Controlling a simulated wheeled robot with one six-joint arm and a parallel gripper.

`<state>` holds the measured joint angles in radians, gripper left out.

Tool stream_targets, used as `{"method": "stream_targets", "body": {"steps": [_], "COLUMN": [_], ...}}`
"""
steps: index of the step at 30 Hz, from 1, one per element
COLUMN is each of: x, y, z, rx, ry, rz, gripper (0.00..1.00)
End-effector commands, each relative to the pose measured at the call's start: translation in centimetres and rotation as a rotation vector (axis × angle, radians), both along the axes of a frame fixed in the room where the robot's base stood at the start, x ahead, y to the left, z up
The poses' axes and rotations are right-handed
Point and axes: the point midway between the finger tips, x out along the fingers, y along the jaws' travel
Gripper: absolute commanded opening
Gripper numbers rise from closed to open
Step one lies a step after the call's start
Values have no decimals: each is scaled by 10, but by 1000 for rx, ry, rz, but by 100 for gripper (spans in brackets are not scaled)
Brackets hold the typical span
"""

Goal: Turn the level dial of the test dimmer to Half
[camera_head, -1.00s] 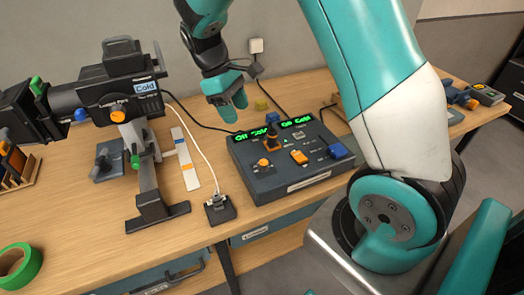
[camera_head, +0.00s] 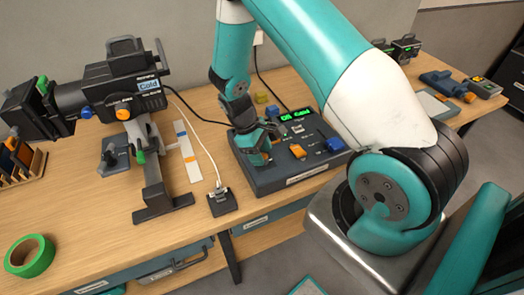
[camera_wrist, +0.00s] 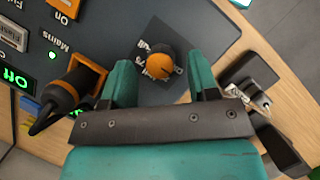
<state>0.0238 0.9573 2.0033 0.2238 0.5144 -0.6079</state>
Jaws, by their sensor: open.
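The test dimmer (camera_head: 300,178) is a dark grey console on the bench, with green displays along its back. In the wrist view its level dial (camera_wrist: 160,64) is a round orange knob on a dark square plate with small printed markings. The knob's exact setting is too small to read. My gripper (camera_wrist: 162,68) is open, with one teal finger on each side of the knob and visible gaps between. In the head view my gripper (camera_head: 256,150) is over the console's left part and hides the dial.
A dark lever with an orange collar (camera_wrist: 62,98) stands close to my left finger in the wrist view. Orange (camera_head: 298,151) and blue (camera_head: 335,145) controls are on the console's right. A black lamp (camera_head: 130,85) stands left, and a small cable box (camera_head: 221,202) sits in front.

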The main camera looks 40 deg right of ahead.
Motion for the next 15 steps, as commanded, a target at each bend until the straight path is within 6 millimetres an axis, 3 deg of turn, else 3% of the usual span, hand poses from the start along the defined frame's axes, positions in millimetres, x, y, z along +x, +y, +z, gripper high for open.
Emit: {"method": "stream_targets", "body": {"steps": [12, 13, 15], "x": [-4, -3, -3], "y": [-2, -2, -2], "z": [-10, -10, -10], "rx": [0, 0, 0], "ry": [-1, -1, -1], "rz": [-1, -1, -1], "gripper": [55, 52, 36]}}
